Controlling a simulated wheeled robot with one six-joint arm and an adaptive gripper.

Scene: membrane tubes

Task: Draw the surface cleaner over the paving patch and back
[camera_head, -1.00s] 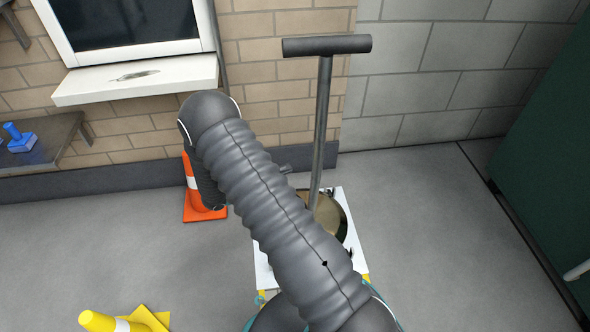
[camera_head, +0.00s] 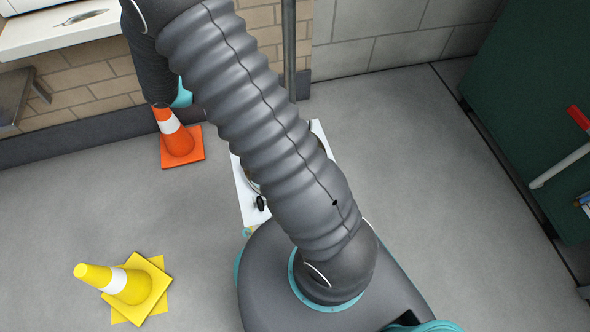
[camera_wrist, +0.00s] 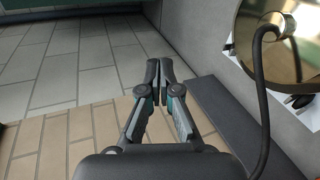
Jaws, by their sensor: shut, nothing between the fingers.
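In the wrist view a shiny brass-coloured round body (camera_wrist: 285,35), apparently the cleaner's, is at the upper right. A dark curved rod or hose (camera_wrist: 261,75) crosses in front of it. A white-edged panel (camera_head: 246,195) lies on the floor, mostly covered by my arm; I cannot tell whether it is the paving patch. My gripper (camera_wrist: 160,63) is shut and empty, left of the brass body and apart from it.
An orange cone (camera_head: 178,138) stands by the wall, behind my arm's bend. A yellow cone (camera_head: 118,281) stands at the lower left. A dark green cabinet (camera_head: 525,100) is at the right, with a red-ended bar (camera_head: 577,118).

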